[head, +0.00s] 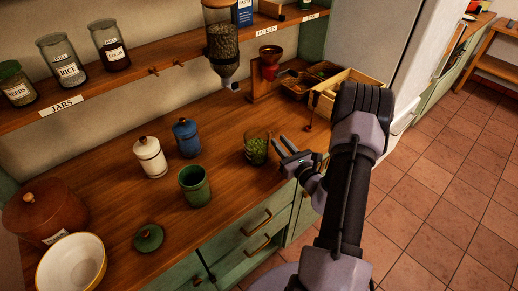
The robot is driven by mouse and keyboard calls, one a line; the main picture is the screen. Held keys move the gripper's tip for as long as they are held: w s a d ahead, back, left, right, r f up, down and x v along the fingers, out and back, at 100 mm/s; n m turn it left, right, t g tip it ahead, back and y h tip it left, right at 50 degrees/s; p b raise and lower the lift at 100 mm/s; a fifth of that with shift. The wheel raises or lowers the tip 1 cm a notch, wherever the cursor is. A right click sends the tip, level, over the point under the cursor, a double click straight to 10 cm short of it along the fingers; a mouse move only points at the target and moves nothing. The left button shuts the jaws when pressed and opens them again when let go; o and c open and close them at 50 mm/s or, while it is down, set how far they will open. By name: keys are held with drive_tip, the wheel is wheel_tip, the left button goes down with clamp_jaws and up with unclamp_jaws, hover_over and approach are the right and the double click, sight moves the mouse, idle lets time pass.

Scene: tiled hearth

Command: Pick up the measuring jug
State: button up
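A clear glass vessel with green contents, apparently the measuring jug (257,149), stands upright on the wooden counter near its front edge. My gripper (281,146) is just to its right, at about jug height, with its fingers pointing left towards it. The fingers look spread apart with nothing between them. A small gap seems to show between the fingertips and the jug. The jug's markings and handle cannot be made out.
A green canister (195,186), its lid (149,238), a white jar (150,157) and a blue jar (186,138) stand to the left. A hopper dispenser (222,45) hangs above.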

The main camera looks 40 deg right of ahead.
sight(274, 136)
drive_tip(key=w, duration=0.3)
drive_tip(key=w+b, duration=0.1)
drive_tip(key=shift+w+d, duration=0.25)
drive_tip(key=shift+w, duration=0.15)
clamp_jaws()
drive_tip(key=shift+r, duration=0.1)
idle(0.8)
